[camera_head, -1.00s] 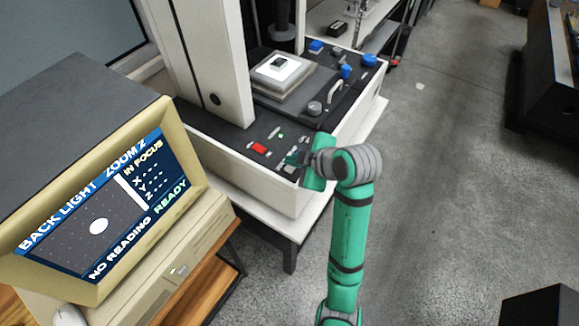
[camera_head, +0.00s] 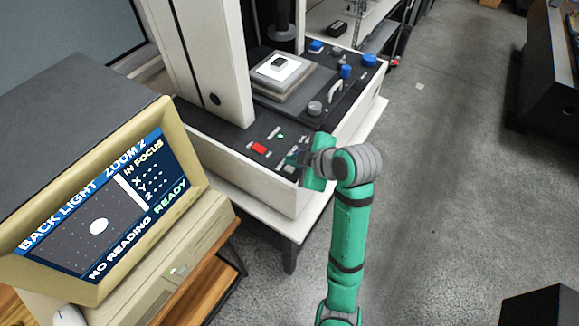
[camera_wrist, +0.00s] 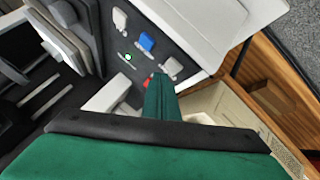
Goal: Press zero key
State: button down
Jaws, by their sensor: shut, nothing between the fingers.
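The control panel (camera_head: 240,139) is the dark front deck of the white measuring machine. It carries a red key (camera_head: 259,148) and several pale keys. In the wrist view there are two pale keys (camera_wrist: 120,20) (camera_wrist: 172,67), a blue key (camera_wrist: 147,42) between them, and a lit green lamp (camera_wrist: 127,56). The red key (camera_wrist: 148,82) is partly hidden behind my fingers. No key label is readable, so I cannot tell which is zero. My gripper (camera_head: 292,160) is shut and empty, over the panel's right front; its tips (camera_wrist: 160,77) appear near the red and lower pale keys. Contact cannot be told.
The monitor (camera_head: 100,215) reads back light, zoom 2, in focus, no reading, ready, with dashes for X, Y and Z. A small dark part (camera_head: 279,62) lies on the bright stage plate (camera_head: 262,71). A grey knob (camera_head: 314,108) stands behind my gripper.

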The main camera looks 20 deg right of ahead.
aim_at(292, 170)
jog(key=shift+f, duration=0.15)
jog(key=shift+f, duration=0.25)
jog(key=shift+f, duration=0.4)
dwell(0.9)
jog(key=shift+r, duration=0.8)
jog(key=shift+r, duration=2.55)
jog(key=shift+w+f, duration=0.1)
